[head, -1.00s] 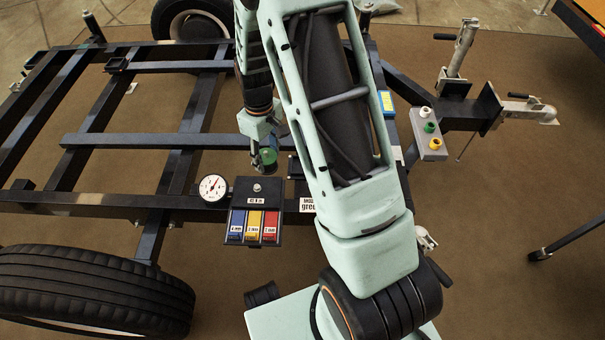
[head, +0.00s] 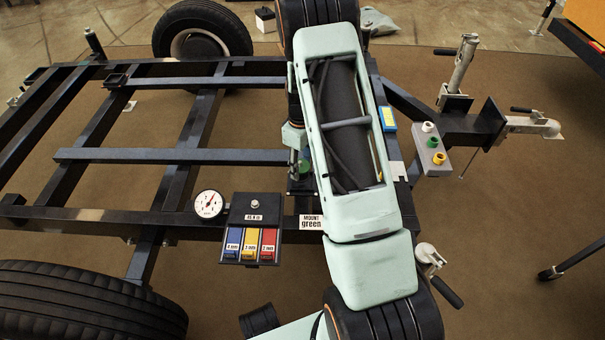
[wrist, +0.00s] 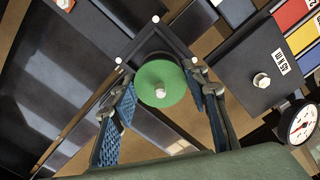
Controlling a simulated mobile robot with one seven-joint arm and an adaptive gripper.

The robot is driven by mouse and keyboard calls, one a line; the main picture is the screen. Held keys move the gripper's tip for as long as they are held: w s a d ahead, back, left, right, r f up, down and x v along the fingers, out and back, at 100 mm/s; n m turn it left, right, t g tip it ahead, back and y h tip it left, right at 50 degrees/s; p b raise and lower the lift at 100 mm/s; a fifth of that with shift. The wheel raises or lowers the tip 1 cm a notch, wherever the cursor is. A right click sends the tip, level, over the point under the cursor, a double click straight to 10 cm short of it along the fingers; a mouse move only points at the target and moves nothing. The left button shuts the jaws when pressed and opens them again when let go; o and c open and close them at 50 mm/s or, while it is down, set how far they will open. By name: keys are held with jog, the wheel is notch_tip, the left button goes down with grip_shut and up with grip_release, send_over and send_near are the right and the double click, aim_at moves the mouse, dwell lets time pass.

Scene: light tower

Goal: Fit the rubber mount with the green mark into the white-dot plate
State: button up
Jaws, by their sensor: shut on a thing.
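The rubber mount (wrist: 160,84) has a green round top with a pale stud in its middle and a black body below. It sits between the two blue-padded fingers of my gripper (wrist: 159,78), which is shut on it. The dark white-dot plate (wrist: 142,42) lies under and behind the mount, with white dots at its visible corners. The mount overlaps the plate in the wrist view; I cannot tell whether it touches or is seated. In the head view the green mount (head: 305,167) shows beside my arm, partly hidden, and the plate is hard to make out.
A black box (head: 252,215) with blue, yellow and red blocks stands close by, with a round gauge (head: 208,204) at its left. A "MOUNT green" label (head: 311,222) is in front. A grey button box (head: 431,150) is at right. Dark frame beams surround open gaps.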

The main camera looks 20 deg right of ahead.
aim_at(303, 172)
jog(key=shift+w+d+f+b, duration=0.15)
jog(key=shift+f+b, duration=0.1)
jog(key=shift+f, duration=0.7)
jog(key=shift+s+d+f+b, duration=0.15)
jog(key=shift+f+b, duration=0.1)
jog(key=shift+f, duration=0.7)
jog(key=shift+w+f, duration=0.1)
jog(key=shift+f, duration=0.15)
jog(key=o, duration=1.4)
jog(key=shift+c, duration=0.2)
notch_tip(303, 172, up, 12)
jog(key=p, duration=0.3)
jog(key=shift+r, duration=0.25)
